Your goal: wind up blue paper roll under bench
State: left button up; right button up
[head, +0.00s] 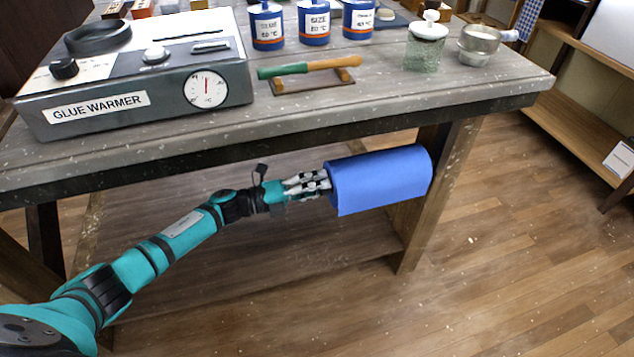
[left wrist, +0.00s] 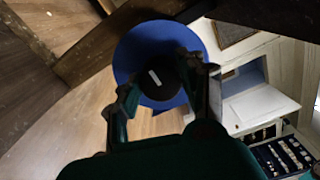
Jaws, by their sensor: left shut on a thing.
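The blue paper roll (head: 382,178) hangs level under the front edge of the bench (head: 300,115), near its right leg. A short edge of paper shows along its lower side. My left gripper (head: 322,184) reaches in from the left and meets the roll's left end. In the left wrist view the roll's round blue end (left wrist: 140,50) faces me. A dark knob (left wrist: 161,78) with a pale mark sits at its centre, and my left gripper (left wrist: 168,75) is shut on it. My right gripper does not show.
The bench's right leg (head: 438,200) stands close to the roll. The floor at right is clear.

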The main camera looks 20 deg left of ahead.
pick_arm(q)
jog(key=shift+f+n+p, duration=0.15)
jog(key=shift+n+p, duration=1.8)
jog(key=shift+n, duration=4.05)
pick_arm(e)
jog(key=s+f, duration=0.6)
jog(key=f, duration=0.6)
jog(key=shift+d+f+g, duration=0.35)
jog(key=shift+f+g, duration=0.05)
pick_arm(q)
jog(key=o, duration=1.2)
jog(key=v, duration=1.2)
